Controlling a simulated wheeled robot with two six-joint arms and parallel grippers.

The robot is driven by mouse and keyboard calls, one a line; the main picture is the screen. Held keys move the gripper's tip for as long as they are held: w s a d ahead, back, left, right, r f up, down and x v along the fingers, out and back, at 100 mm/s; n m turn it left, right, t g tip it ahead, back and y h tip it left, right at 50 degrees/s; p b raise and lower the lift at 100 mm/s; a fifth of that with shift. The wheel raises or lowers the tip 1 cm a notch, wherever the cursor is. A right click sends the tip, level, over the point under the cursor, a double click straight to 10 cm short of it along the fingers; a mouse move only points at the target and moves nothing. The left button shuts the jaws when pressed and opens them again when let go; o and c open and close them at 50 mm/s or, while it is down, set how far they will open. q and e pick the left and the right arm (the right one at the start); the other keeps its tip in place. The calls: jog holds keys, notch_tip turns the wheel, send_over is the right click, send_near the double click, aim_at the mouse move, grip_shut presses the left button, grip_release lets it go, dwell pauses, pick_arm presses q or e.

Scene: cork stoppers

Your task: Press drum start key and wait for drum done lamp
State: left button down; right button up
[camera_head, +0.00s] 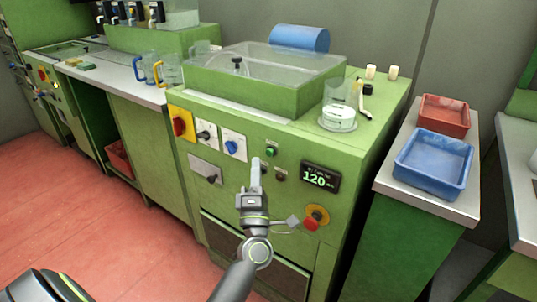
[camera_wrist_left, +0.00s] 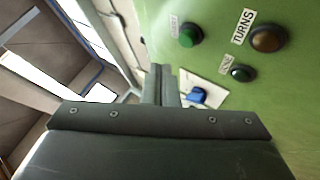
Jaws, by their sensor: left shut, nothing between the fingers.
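On the front of the green machine is a green key (camera_head: 271,152), also in the left wrist view (camera_wrist_left: 190,36); its small label is hard to read. A small dark green lamp (camera_wrist_left: 243,73) looks unlit; its label is too small to read surely. A brown round control (camera_wrist_left: 268,38) is labelled TURNS and shows in the head view (camera_head: 280,177). My left gripper (camera_head: 257,165) is shut and empty, its fingertips in front of the panel just left of and below the green key. I cannot tell whether they touch the panel. My right gripper is not in view.
A display (camera_head: 320,178) reads 120. A red stop button (camera_head: 312,223) on yellow sits below it. A blue knob (camera_head: 232,147) and a red-yellow switch (camera_head: 180,123) are to the left. A glass vessel (camera_head: 338,112) stands on top; a blue tray (camera_head: 433,163) is at right.

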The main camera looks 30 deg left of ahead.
aim_at(269, 153)
pick_arm(q)
jog(key=shift+w+d, duration=0.1)
jog(key=shift+w, duration=0.95)
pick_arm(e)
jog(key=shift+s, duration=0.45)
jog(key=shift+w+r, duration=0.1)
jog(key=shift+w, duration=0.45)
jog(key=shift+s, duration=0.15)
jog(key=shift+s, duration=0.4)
pick_arm(q)
jog(key=shift+w, duration=0.15)
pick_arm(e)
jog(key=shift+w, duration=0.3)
pick_arm(q)
jog(key=shift+w, duration=0.3)
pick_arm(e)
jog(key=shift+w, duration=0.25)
